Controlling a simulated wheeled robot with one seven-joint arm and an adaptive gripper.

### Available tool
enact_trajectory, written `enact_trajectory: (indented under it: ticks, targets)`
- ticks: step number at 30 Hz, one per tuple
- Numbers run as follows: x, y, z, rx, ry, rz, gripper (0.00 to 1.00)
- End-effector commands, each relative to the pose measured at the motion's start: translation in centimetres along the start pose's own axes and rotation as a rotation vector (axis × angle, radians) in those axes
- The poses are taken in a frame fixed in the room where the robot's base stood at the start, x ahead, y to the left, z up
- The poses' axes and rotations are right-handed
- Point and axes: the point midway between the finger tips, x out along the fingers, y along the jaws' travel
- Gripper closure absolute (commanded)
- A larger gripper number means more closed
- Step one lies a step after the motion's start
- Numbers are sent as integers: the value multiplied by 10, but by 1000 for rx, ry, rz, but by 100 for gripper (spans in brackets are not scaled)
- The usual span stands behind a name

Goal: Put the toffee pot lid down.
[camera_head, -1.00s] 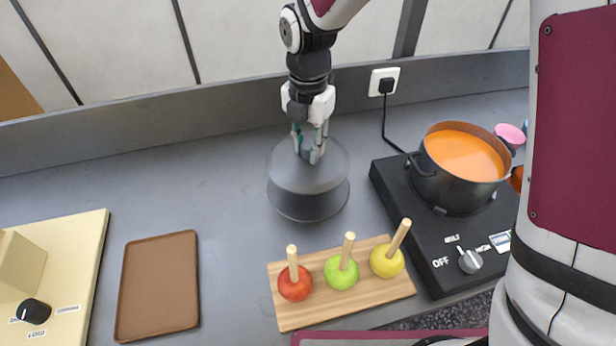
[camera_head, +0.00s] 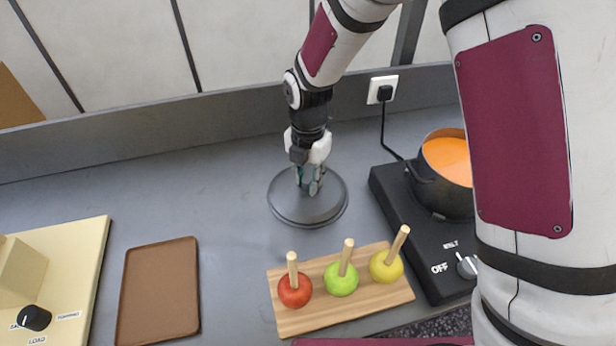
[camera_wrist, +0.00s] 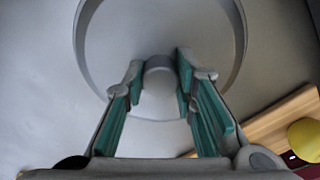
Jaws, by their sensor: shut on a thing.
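The toffee pot lid (camera_head: 290,207) is a round dark grey disc with a raised rim. It is level and low, at or just above the grey counter; I cannot tell for sure whether it touches. My gripper (camera_head: 309,184) points down at the lid's middle and is shut on its knob. In the wrist view the round knob (camera_wrist: 159,66) sits between the green-padded fingers. The toffee pot (camera_head: 440,192) stands uncovered on the hot plate at the right, with orange toffee inside. My arm hides its right part.
A wooden board (camera_head: 350,302) with red, green and yellow apples on sticks lies in front of the lid. A brown tray (camera_head: 158,290) and a cream machine (camera_head: 75,275) are at the left. The black hot plate (camera_head: 420,250) is at the right. The counter left of the lid is clear.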

Motion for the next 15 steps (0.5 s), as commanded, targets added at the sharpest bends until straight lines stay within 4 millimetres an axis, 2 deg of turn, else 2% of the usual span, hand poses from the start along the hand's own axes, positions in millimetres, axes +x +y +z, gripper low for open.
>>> enact_trajectory:
  ticks: [1,2,4,15]
  targets:
    - [2,0,0,0,0,0,100]
    - [2,0,0,-1,0,-1,70]
    - [2,0,0,0,0,-1,55]
    - [-1,0,0,0,0,0,55]
